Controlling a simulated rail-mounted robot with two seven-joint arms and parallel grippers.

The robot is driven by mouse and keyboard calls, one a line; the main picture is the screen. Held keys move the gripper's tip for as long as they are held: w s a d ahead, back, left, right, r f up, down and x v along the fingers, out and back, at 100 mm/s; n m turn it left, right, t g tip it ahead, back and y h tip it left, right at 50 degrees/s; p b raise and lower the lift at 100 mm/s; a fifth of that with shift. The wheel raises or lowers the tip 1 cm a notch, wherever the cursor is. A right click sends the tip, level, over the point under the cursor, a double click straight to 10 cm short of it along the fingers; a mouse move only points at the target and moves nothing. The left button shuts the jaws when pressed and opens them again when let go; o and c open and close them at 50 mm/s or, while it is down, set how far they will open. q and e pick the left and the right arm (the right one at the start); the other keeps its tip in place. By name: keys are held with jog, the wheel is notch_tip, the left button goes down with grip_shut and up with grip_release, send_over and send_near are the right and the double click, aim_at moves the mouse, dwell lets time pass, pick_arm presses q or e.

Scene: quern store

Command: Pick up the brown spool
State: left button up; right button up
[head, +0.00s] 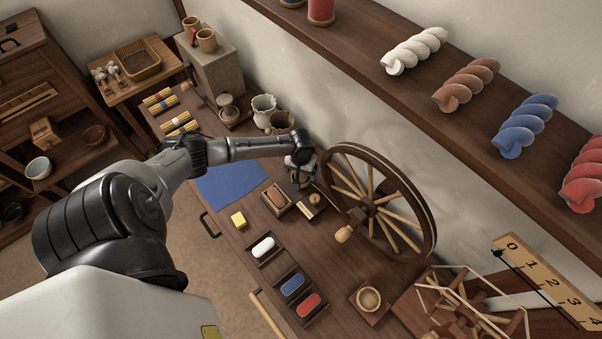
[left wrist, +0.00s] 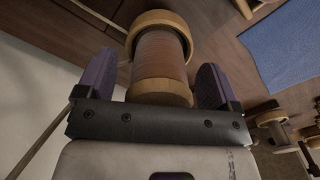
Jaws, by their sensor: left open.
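The brown spool (left wrist: 160,58), brown thread between two pale wooden ends, stands out in the left wrist view between the two purple fingers of my left gripper (left wrist: 155,72). The fingers are apart, one on each side of it, and I see no clear grip. In the head view my left gripper (head: 299,176) points down over the bench beside the large wheel, and it hides most of what is under it. I cannot make out the spool clearly there. My right gripper is in neither view.
The spoked wheel (head: 378,203) stands close to the right of the gripper. A small box with a brown roll (head: 275,197) is just in front of it. Jars (head: 263,110) stand behind, and a blue cloth (head: 232,182) lies to the left. White, blue and red rolls sit in trays nearer the front.

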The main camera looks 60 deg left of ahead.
pick_arm(q)
jog(key=c, duration=1)
